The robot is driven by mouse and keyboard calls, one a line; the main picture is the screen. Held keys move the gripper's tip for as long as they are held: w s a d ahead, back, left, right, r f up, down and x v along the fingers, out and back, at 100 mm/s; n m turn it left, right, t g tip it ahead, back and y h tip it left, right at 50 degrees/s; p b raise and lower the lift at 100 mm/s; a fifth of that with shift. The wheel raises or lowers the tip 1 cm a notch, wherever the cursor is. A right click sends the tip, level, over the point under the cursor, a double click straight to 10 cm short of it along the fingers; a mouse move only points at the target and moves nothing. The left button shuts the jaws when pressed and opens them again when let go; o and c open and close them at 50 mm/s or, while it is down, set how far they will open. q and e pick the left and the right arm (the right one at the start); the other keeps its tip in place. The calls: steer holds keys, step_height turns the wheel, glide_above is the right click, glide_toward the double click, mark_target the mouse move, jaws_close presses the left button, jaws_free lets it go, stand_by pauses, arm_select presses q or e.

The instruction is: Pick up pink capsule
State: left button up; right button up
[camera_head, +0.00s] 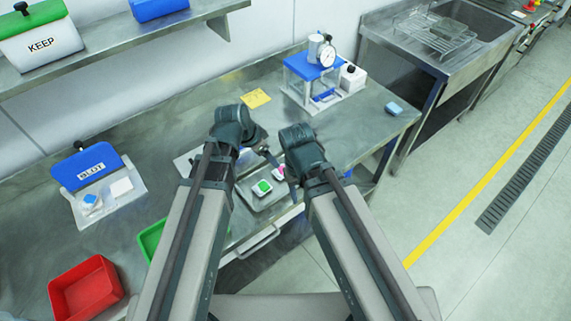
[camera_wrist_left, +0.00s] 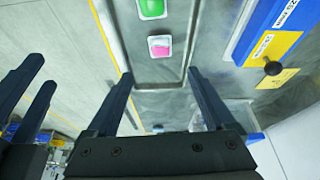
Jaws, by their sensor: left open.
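The pink capsule (camera_wrist_left: 160,47) sits in a small white holder on a grey metal tray (camera_head: 252,203). In the head view the pink capsule (camera_head: 279,173) is partly hidden by my right arm's end. A green capsule (camera_head: 263,187) sits beside it on the tray, and it also shows at the top of the left wrist view (camera_wrist_left: 152,8). My left gripper (camera_wrist_left: 160,73) is open and empty, with the pink capsule just beyond its fingertips, apart from them. My right gripper (camera_wrist_left: 30,78) shows at the left of that view, its two fingers apart and nothing between them.
A blue-lidded box (camera_head: 92,165), a red bin (camera_head: 85,290) and a green bin (camera_head: 150,240) lie to the left. A blue-topped stand with a dial gauge (camera_head: 316,68) stands behind. A yellow note (camera_head: 255,98) lies on the bench. Bare bench (camera_head: 165,130) shows at centre left.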

arm_select(q)
steer(key=b, duration=0.7)
glide_above(281, 171)
steer(key=s+a, duration=0.2)
steer(key=f, duration=0.7)
steer(key=shift+w+a+f, duration=0.15)
steer(key=shift+w+f, duration=0.05)
steer(key=shift+w+d+f+b, duration=0.1)
steer(key=shift+d+f+b, duration=0.15)
steer(key=shift+b, duration=0.2)
steer(key=shift+f, duration=0.1)
steer(key=b+x, duration=0.4)
steer(key=x, duration=0.1)
steer(key=shift+w+d+b, duration=0.1)
steer(key=shift+w+b, duration=0.15)
steer(key=shift+b, duration=0.15)
jaws_close()
